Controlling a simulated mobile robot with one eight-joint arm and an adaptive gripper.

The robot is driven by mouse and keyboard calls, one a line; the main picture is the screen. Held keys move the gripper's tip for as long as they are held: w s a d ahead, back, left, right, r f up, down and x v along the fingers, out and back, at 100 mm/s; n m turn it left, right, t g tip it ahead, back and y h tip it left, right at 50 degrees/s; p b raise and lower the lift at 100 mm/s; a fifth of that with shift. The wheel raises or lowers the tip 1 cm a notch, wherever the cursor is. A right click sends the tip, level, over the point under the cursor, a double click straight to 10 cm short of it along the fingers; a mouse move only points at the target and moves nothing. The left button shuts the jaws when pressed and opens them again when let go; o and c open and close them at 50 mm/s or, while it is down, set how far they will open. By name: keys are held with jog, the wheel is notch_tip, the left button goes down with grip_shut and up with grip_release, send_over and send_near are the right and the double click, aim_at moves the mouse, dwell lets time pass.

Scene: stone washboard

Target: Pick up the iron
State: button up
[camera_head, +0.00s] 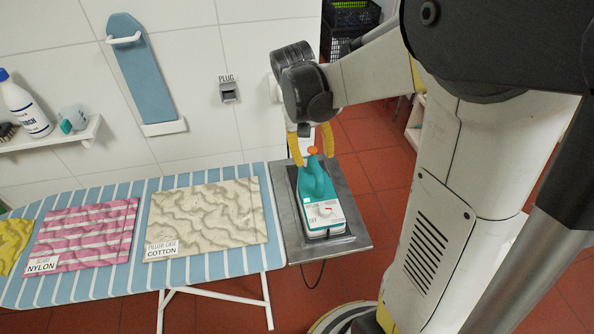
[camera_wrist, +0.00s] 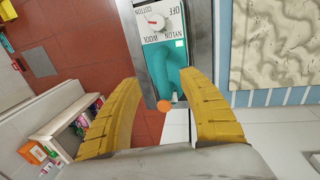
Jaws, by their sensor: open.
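The iron (camera_head: 319,196) is teal and white with a red-marked dial on top and an orange tip at the far end of its handle. It rests on a grey metal plate (camera_head: 354,232) at the right end of the ironing board. In the wrist view the iron (camera_wrist: 165,64) shows its dial and handle. My gripper (camera_head: 311,160) has yellow fingers, open, at the handle's far end. In the wrist view the fingers of my gripper (camera_wrist: 167,78) lie on either side of the handle, apart from each other. I cannot tell whether they touch it.
The striped ironing board (camera_head: 141,189) holds a beige cotton cloth (camera_head: 208,218), a pink striped nylon cloth (camera_head: 82,236) and a yellow cloth (camera_head: 12,243). A wall shelf (camera_head: 66,136) holds a bottle (camera_head: 27,108). A plug socket (camera_head: 229,91) is on the wall behind.

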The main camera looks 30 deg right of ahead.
aim_at(317, 172)
jog(key=f, duration=0.1)
jog(key=f+b, duration=0.1)
jog(key=f, duration=0.1)
jog(key=shift+s+d+f, duration=0.15)
jog(key=shift+d+f, duration=0.15)
jog(key=shift+d, duration=0.1)
jog(key=f+b, duration=0.1)
jog(key=f, duration=0.1)
jog(key=d+f+b, duration=0.1)
jog(key=f, duration=0.2)
jog(key=shift+w+d+f, duration=0.1)
jog(key=shift+w+f, duration=0.05)
jog(key=shift+w, duration=0.05)
grip_shut()
